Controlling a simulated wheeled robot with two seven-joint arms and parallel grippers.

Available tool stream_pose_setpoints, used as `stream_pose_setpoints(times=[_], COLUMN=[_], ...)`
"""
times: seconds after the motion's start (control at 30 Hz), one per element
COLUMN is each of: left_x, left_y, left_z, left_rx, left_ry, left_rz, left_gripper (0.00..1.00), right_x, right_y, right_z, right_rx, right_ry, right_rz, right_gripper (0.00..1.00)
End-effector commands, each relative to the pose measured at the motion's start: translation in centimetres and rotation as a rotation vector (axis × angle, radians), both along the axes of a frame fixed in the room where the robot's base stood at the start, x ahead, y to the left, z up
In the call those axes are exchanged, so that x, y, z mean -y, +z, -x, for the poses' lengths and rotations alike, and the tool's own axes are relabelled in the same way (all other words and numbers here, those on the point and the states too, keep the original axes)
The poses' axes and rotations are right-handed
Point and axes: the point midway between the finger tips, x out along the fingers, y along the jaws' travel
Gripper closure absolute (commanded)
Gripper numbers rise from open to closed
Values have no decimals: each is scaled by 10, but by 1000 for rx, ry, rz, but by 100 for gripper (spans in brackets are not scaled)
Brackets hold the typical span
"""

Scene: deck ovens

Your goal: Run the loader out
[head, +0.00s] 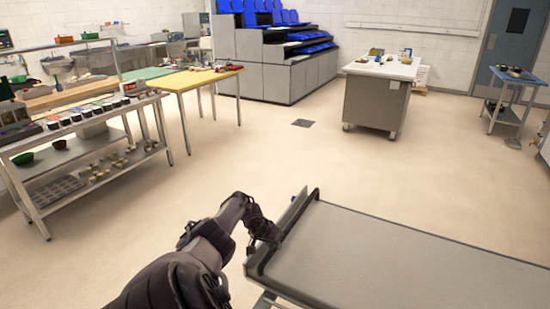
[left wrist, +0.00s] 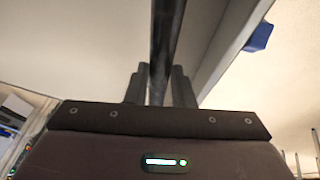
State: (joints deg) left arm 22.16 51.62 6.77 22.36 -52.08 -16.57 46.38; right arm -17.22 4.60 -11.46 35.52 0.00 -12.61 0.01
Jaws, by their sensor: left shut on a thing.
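The loader (head: 370,255) is a long flat grey bed with a dark bar (head: 290,228) across its left end and a light rail along its side. It fills the lower right of the head view, and its right end runs out of the picture. My left gripper (head: 270,238) is at that dark end bar. In the left wrist view the two fingers (left wrist: 160,88) are shut on the dark bar (left wrist: 166,40), one on each side of it. My right gripper is not in view.
Open floor (head: 220,165) lies beyond the loader. A steel shelf table (head: 85,150) and a yellow-topped table (head: 195,82) stand at the left. A grey wheeled counter (head: 375,100) and a small blue table (head: 515,82) stand further back at the right.

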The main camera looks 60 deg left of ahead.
Motion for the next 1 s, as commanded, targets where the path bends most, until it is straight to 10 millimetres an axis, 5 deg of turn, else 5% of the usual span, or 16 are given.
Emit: stream_pose_setpoints(times=[0.23, 0.27, 0.4, 0.77, 1.0], left_x=[-6, -6, -6, -2, -2], left_y=[1, 1, 1, 2, 29], left_z=[5, 5, 4, 2, 13], left_rx=[-12, -12, -9, -4, -7], left_ry=[9, 9, 8, 3, 1], left_rz=[-12, -12, -11, -5, -9], left_gripper=[100, 75, 57, 57, 57], right_x=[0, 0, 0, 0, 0], right_y=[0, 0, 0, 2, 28], right_z=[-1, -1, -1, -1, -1], right_rx=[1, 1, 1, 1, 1], right_ry=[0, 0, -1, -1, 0], right_rz=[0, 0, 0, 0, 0], right_gripper=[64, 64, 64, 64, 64])
